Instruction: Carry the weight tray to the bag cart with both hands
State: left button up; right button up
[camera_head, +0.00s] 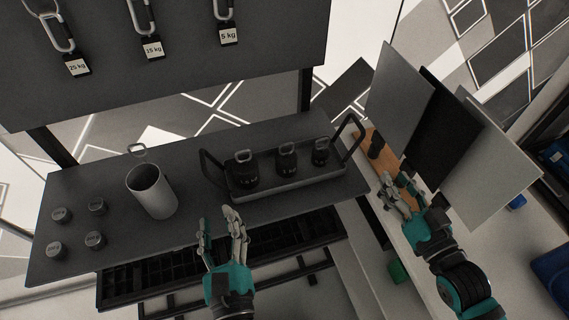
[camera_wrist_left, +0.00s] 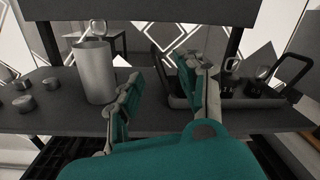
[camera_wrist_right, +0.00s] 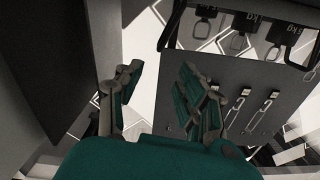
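The weight tray (camera_head: 290,187) is a dark shallow tray with an upright loop handle at each end. It sits on the grey table and holds three black ringed weights (camera_head: 287,157). It also shows in the left wrist view (camera_wrist_left: 255,103). My left gripper (camera_head: 222,222) is open and empty, in front of the tray's left end and apart from the handle. My right gripper (camera_head: 398,188) is open and empty, to the right of the tray's right handle, by the upright panels. I cannot identify the bag cart in these frames.
A grey cylinder (camera_head: 151,190) and several small round weights (camera_head: 95,206) stand on the table's left. Labelled carabiners (camera_head: 153,45) hang on a dark board behind.

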aim_at(202, 154)
pick_arm(q)
jog(key=shift+s+a+f+n+y, duration=0.3)
jog(key=shift+f+n, duration=0.1)
jog(key=shift+n, duration=0.1)
pick_arm(e)
jog(key=shift+r, duration=0.25)
pick_arm(q)
jog(key=shift+w, duration=0.1)
